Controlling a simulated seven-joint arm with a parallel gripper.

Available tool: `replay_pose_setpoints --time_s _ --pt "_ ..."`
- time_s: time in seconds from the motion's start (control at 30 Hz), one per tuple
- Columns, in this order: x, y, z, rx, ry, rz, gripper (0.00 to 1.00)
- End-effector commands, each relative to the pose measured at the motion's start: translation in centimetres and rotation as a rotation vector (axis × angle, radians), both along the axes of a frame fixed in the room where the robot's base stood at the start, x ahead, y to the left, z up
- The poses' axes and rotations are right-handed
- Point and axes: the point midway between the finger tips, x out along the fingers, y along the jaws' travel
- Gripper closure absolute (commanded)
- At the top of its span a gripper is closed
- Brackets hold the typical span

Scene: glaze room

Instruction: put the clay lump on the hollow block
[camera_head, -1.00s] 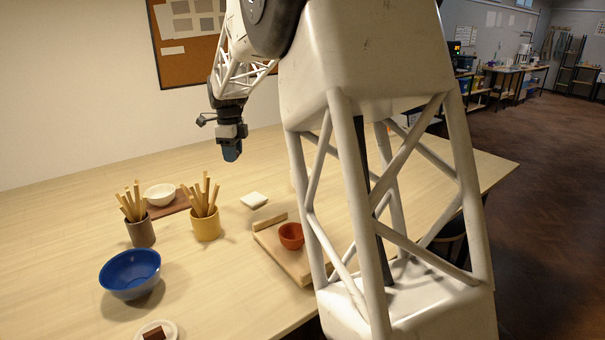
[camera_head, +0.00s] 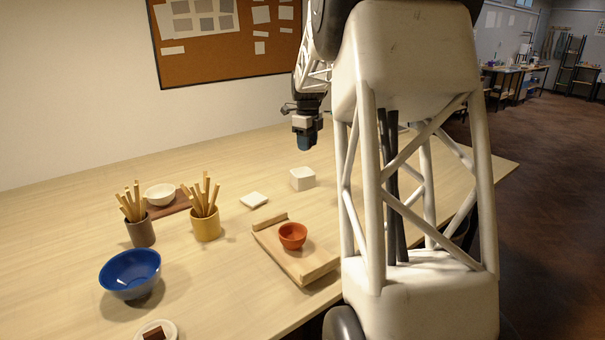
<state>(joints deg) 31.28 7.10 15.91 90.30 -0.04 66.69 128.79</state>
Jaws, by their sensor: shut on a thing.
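My gripper (camera_head: 304,138) hangs pointing down, high above the back part of the table. It is shut on a small blue-grey piece (camera_head: 304,143), which I take to be the clay lump. The fingers and the piece are too small here to tell apart clearly. A whitish block (camera_head: 302,179) stands on the table, below the gripper in the picture, and seems to be the hollow block. Its hollow cannot be made out. The gripper is clear of the block.
A wooden board (camera_head: 309,266) with an orange bowl (camera_head: 292,235) lies in front of the block. A white tile (camera_head: 254,200), a yellow pot of sticks (camera_head: 206,226), a dark pot of sticks (camera_head: 142,232), a white bowl (camera_head: 160,194) and a blue bowl (camera_head: 131,272) stand left.

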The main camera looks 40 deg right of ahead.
Motion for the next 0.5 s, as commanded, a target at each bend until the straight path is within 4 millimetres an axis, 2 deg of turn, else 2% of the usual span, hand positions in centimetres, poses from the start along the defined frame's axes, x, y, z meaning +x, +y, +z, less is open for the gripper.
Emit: replay_pose_setpoints --time_s 0.3,0.5 --pt "-0.2 -0.2 -6.9 0.002 0.003 -0.004 0.84" --pt "-0.1 -0.2 -10.1 0.000 0.000 -0.004 0.84"
